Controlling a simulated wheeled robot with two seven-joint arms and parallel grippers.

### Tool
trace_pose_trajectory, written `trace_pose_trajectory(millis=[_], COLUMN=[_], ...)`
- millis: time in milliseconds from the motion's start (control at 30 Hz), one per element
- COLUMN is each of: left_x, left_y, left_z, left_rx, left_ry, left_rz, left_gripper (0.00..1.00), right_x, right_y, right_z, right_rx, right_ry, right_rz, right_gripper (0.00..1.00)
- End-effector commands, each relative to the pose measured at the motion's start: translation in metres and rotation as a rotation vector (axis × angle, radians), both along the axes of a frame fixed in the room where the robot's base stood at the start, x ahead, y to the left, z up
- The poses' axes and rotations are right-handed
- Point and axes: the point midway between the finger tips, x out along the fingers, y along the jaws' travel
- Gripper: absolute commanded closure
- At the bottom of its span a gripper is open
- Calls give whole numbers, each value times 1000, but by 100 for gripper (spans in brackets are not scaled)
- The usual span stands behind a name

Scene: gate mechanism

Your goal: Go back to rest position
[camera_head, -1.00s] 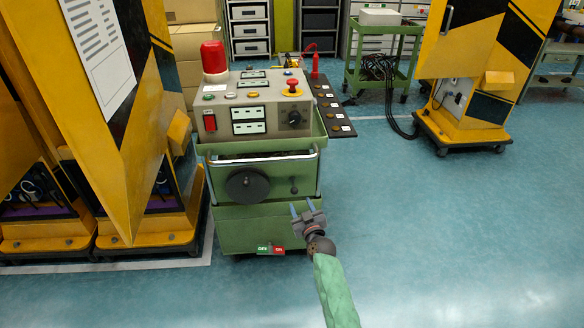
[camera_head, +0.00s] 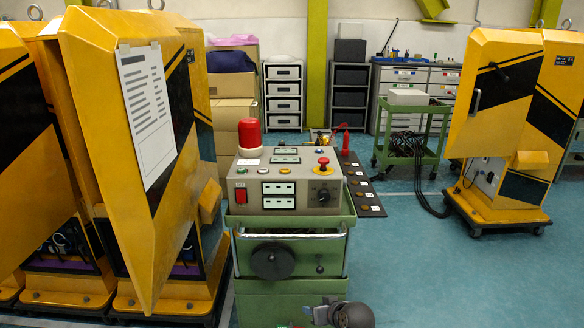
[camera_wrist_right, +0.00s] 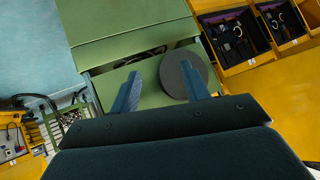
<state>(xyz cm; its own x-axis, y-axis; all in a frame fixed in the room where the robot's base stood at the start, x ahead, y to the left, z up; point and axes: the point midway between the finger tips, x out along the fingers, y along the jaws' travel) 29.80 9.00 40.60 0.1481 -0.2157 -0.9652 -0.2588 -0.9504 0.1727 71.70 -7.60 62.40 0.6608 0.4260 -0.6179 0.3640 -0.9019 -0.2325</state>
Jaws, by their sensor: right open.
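My right gripper (camera_head: 322,314) is at the bottom edge of the head view, in front of the lower part of the green control cart (camera_head: 290,295). Its lower part and most of the arm are cut off. In the right wrist view its two blue fingers (camera_wrist_right: 162,88) are spread apart with nothing between them. The cart's dark round handwheel (camera_head: 272,261) is behind the right finger in the wrist view (camera_wrist_right: 178,75). I cannot see my left gripper.
Yellow and black gate cabinets (camera_head: 140,160) stand close on the left, another cabinet (camera_head: 505,120) at the right. The cart carries a control panel (camera_head: 288,187) with a red lamp (camera_head: 249,134). A green trolley (camera_head: 418,130) stands behind. Blue floor is clear at right.

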Motion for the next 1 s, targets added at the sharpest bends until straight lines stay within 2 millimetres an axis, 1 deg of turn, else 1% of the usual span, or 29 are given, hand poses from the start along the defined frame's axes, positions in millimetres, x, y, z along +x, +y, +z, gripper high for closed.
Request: trace_pose_trajectory(millis=[33, 67, 100, 167, 200, 267, 300, 367, 400, 500, 567, 600, 667, 700, 800, 900, 1000], left_x=[1, 0, 0, -1, -1, -1, 0, 1, 2, 7, 10, 11, 13, 13, 14, 14, 14], left_y=[5, 8, 12, 19, 23, 28, 31, 35, 37, 42, 45, 46, 48, 48, 50, 50, 49], left_z=[25, 37, 55, 82, 99, 122, 136, 157, 171, 201, 218, 228, 240, 246, 256, 263, 267], left_rx=[9, 16, 26, 36, 43, 49, 52, 56, 56, 55, 53, 52, 50, 50, 50, 50, 50], left_ry=[13, 24, 37, 49, 56, 58, 57, 50, 42, 11, -6, -16, -26, -30, -29, -29, -29], left_rz=[0, -1, 0, 2, 4, 8, 11, 16, 20, 32, 39, 43, 47, 50, 53, 54, 54], left_gripper=[64, 64, 64, 64, 64, 64, 64, 64, 64, 64, 64, 64, 64, 64, 64, 64, 64], right_x=[-24, -39, -61, -95, -117, -147, -166, -193, -210, -248, -269, -284, -306, -320, -352, -379, -396], right_y=[-6, -10, -16, -26, -32, -40, -44, -50, -54, -59, -61, -62, -62, -62, -62, -63, -64], right_z=[12, 17, 22, 30, 35, 42, 47, 53, 58, 69, 74, 76, 77, 75, 66, 59, 54], right_rx=[-27, -44, -70, -111, -135, -169, -190, -221, -236, -262, -271, -275, -279, -281, -291, -297, -301], right_ry=[55, 91, 139, 204, 243, 287, 310, 336, 349, 369, 381, 392, 417, 439, 498, 545, 575], right_rz=[-11, -21, -36, -58, -72, -87, -95, -98, -99, -103, -100, -95, -85, -78, -63, -54, -48], right_gripper=[54, 54, 54, 54, 54, 54, 54, 54, 54, 54, 54, 54, 54, 54, 54, 54, 54])
